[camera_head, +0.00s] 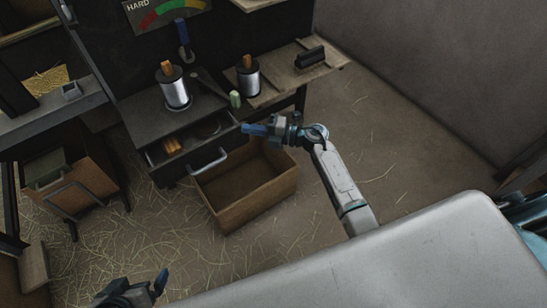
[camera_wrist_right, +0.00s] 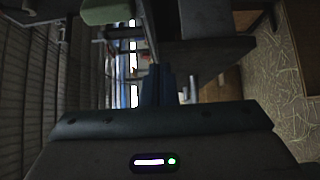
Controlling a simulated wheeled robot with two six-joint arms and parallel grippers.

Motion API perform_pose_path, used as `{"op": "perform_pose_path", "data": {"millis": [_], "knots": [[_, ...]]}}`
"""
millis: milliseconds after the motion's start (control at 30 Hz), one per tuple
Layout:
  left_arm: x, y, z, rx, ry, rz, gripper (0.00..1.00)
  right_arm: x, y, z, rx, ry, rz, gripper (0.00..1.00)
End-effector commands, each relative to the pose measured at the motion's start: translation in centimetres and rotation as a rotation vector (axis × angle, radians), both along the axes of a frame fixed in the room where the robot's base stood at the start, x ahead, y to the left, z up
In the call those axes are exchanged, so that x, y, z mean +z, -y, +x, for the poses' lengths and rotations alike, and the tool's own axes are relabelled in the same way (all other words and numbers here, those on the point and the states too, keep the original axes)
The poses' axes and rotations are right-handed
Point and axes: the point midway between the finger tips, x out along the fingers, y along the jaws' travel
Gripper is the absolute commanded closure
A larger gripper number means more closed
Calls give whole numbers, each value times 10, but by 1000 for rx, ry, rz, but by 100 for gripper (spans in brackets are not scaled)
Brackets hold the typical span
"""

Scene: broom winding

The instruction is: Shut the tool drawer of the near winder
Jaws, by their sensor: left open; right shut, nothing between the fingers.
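The tool drawer (camera_head: 173,174) of the near winder is dark and stands pulled out under the winder's dark top (camera_head: 150,118). An orange-brown piece (camera_head: 172,146) and a dark rounded item (camera_head: 208,129) lie inside it. Its pale bar handle (camera_head: 209,161) is on the front. My right gripper (camera_head: 247,129) is shut and empty, pointing left beside the drawer's right end; contact cannot be told. Its closed fingers (camera_wrist_right: 158,85) show in the right wrist view, close to dark surfaces. My left gripper (camera_head: 146,286) is open and empty at the bottom, well away from the drawer.
An open cardboard box (camera_head: 255,205) stands on the floor below the drawer's right side. Wire spools (camera_head: 176,90) and a green item (camera_head: 235,99) stand above. A wooden side shelf (camera_head: 290,80) is behind my right gripper. Straw litters the floor.

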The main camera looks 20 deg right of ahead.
Motion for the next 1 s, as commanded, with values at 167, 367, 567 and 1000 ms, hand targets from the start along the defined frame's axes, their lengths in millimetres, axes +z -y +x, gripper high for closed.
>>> {"op": "perform_pose_path", "data": {"millis": [167, 367, 567, 1000], "knots": [[-8, 5, 4, 7, 61, -32, 0, -1, -8, 28, 0, 1, 0, 100], [-9, 8, 7, 12, 101, -54, 0, -1, -12, 43, 0, -1, 0, 100], [-8, 8, 8, 13, 113, -58, 0, 0, -13, 46, 0, -1, 0, 100], [-7, 8, 7, 13, 104, -54, 0, 0, -6, 43, -1, -1, -2, 100]]}}
